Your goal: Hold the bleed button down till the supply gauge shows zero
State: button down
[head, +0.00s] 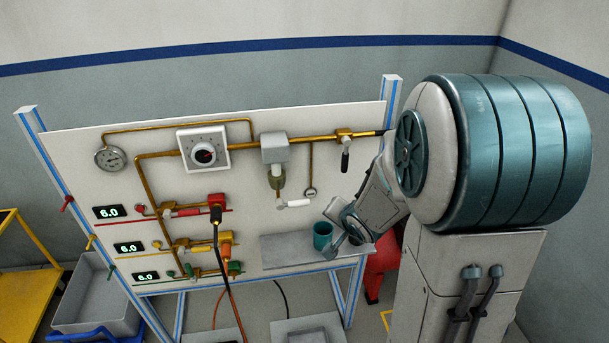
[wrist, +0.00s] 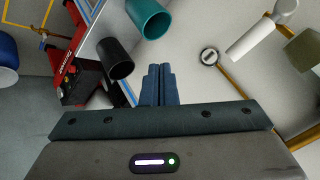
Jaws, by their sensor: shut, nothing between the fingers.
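The upright white panel (head: 240,155) carries the pneumatic parts. A large round dial gauge (head: 112,158) is at its upper left; its needle is too small to read. I cannot tell which one is the supply gauge. Small red (head: 141,209), yellow (head: 156,244) and green (head: 171,274) knobs sit beside the three displays; I cannot tell whether one is the bleed button. My gripper (wrist: 158,72) is shut and empty, apart from the panel fittings.
Three displays (head: 107,212) read 6.0. A teal cup (head: 322,236) stands on the grey shelf (head: 285,252) close to my arm. In the wrist view a black cup (wrist: 115,58) is left of my fingers. A white handle (head: 294,204) and filter (head: 276,175) protrude nearby. Hoses hang below.

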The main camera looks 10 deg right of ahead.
aim_at(311, 193)
jog(key=a+y, duration=0.1)
jog(key=w+a+f+m+y+p, duration=0.1)
jog(key=a+f+m+y, duration=0.1)
jog(key=shift+w+a+f+p, duration=0.2)
jog(key=shift+w+a+p, duration=0.05)
jog(key=shift+a+p, duration=0.05)
jog(key=shift+w+p, duration=0.65)
jog(key=shift+w, duration=3.75)
jog(key=shift+w+r, duration=0.1)
